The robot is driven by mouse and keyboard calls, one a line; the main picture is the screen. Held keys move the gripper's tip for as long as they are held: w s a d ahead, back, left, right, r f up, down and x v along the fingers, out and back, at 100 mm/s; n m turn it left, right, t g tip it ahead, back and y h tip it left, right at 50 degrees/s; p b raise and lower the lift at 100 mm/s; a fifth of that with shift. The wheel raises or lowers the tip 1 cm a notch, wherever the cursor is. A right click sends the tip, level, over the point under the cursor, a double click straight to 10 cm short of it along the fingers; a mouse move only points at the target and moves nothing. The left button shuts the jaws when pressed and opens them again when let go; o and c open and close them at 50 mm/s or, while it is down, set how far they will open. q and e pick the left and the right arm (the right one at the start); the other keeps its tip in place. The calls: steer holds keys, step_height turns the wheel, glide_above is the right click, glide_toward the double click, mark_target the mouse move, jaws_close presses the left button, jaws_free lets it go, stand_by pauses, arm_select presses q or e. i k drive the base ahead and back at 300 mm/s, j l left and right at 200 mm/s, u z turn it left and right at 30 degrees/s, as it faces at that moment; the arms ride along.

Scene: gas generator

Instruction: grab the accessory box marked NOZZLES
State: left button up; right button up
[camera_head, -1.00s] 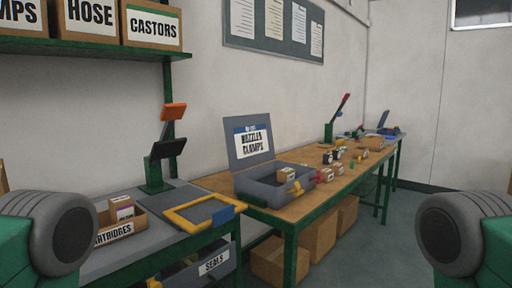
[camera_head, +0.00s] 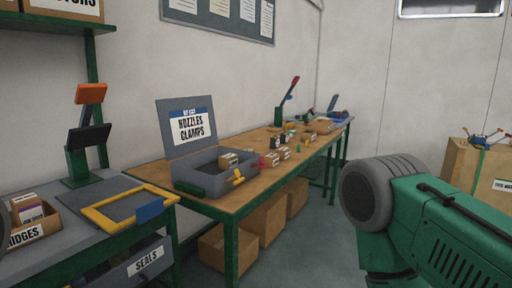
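An open grey accessory box (camera_head: 203,186) stands on the wooden table left of centre. Its raised lid (camera_head: 187,126) bears a white label reading NOZZLES CLAMPS. A small cardboard box (camera_head: 228,160) sits inside it, and yellow latches show on its front. Neither of my grippers is in view. A green arm part of mine with a grey round joint fills the lower right, well apart from the box. A sliver of grey at the left edge seems to be my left arm.
The wooden table (camera_head: 262,184) runs back to the right with several small items on it. Cardboard boxes (camera_head: 224,246) stand beneath. A grey bench at left holds a CARTRIDGES bin (camera_head: 37,222) and a yellow frame (camera_head: 84,212). Grey floor (camera_head: 322,240) is clear right of the table.

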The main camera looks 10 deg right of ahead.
mark_target(284, 153)
steer(key=i+l, duration=0.1)
steer(key=l, duration=2)
steer(key=i, duration=0.05)
